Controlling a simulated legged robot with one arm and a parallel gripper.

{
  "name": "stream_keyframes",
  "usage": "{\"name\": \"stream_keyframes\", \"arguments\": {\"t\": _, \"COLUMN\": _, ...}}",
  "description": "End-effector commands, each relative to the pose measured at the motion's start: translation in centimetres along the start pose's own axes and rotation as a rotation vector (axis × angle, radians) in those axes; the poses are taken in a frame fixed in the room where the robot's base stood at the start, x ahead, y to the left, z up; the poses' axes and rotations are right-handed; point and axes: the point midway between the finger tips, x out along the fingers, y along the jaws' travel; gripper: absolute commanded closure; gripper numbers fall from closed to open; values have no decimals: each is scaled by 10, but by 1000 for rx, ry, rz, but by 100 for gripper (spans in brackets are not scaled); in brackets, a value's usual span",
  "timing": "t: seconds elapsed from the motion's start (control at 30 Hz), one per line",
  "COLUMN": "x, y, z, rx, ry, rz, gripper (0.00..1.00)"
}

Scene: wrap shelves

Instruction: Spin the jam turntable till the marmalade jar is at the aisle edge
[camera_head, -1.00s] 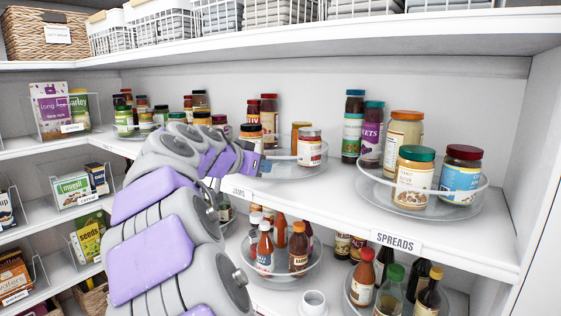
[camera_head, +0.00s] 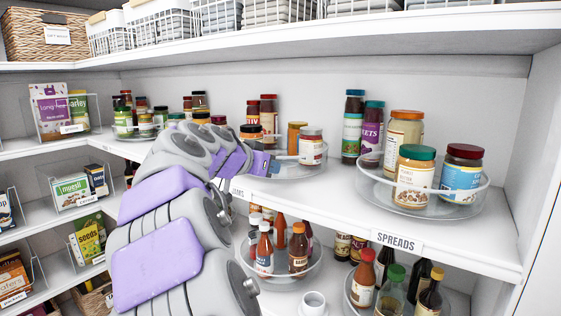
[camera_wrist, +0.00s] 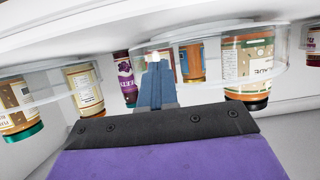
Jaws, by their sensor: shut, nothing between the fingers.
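The clear jam turntable (camera_head: 305,173) stands on the middle shelf behind a label that seems to read JAMS. It carries a grey-lidded jar (camera_head: 310,148) at the front right, an orange jar (camera_head: 295,140) behind it and a dark-lidded jar (camera_head: 250,131) at the left. I cannot tell which jar is marmalade. My gripper (camera_head: 264,163) is shut and empty at the turntable's front left. In the wrist view, where things look upside down, its blue fingers (camera_wrist: 157,68) overlap the clear rim (camera_wrist: 218,82); contact is unclear. A labelled jar (camera_wrist: 248,65) shows beside them.
The spreads turntable (camera_head: 420,208) with several jars stands to the right on the same shelf. Another jar turntable (camera_head: 120,132) is in the left corner. Bottles on turntables (camera_head: 285,275) fill the shelf below. The upper shelf (camera_head: 300,42) overhangs.

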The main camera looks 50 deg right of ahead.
Motion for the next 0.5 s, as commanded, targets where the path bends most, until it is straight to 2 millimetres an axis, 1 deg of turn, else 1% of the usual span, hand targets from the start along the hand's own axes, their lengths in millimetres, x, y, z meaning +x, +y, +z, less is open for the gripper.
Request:
{"name": "stream_keyframes", "arguments": {"t": 0.17, "x": -5, "y": 4, "z": 3, "rx": 2, "ry": 1, "rz": -1, "gripper": 100}}
{"name": "stream_keyframes", "arguments": {"t": 0.5, "x": -24, "y": 17, "z": 11, "rx": 1, "ry": 2, "rz": -2, "gripper": 100}}
